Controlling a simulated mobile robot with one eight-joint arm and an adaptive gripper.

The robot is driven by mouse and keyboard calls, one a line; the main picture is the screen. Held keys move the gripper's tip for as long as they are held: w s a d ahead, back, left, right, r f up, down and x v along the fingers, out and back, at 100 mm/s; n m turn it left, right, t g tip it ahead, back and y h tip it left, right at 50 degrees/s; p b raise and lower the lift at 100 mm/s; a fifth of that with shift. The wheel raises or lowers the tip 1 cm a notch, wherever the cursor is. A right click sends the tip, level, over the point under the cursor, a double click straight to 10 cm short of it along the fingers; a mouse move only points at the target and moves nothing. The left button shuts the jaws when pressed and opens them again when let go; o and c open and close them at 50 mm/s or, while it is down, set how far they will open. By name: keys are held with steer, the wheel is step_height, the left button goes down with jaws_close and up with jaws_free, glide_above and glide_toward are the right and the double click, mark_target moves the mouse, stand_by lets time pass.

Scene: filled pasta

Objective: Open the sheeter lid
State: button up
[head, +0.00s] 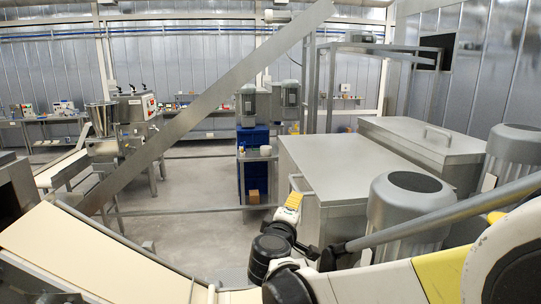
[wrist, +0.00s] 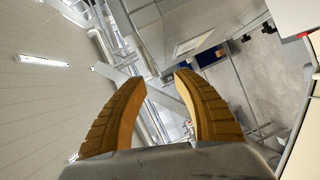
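A large grey metal housing with a flat top lid (head: 345,160) stands right of centre in the head view. A bar handle (head: 297,183) shows at its left front corner. A second grey lid (head: 405,138) with a bar handle (head: 438,132) lies behind it to the right. I cannot tell for certain which is the sheeter lid. My gripper (head: 293,201) is beside the nearer housing's left front, close to its handle; I cannot tell whether they touch. In the wrist view my gripper (wrist: 160,100) has its yellow fingers apart, with nothing seen between them.
A belt with a pale dough sheet (head: 85,255) runs along the lower left. A slanted metal beam (head: 205,103) crosses the view. Grey motors (head: 408,215) (head: 512,160) stand at right. Open floor (head: 200,185) lies left of the housing.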

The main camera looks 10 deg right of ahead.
mark_target(294, 183)
steer(key=shift+n+t, duration=0.3)
steer(key=x, duration=0.4)
steer(key=a+r+p+x, duration=0.1)
steer(key=x, duration=0.6)
steer(key=shift+w+r+p, duration=0.35)
steer(key=shift+w, duration=0.25)
steer(key=shift+a, duration=0.1)
jaws_close()
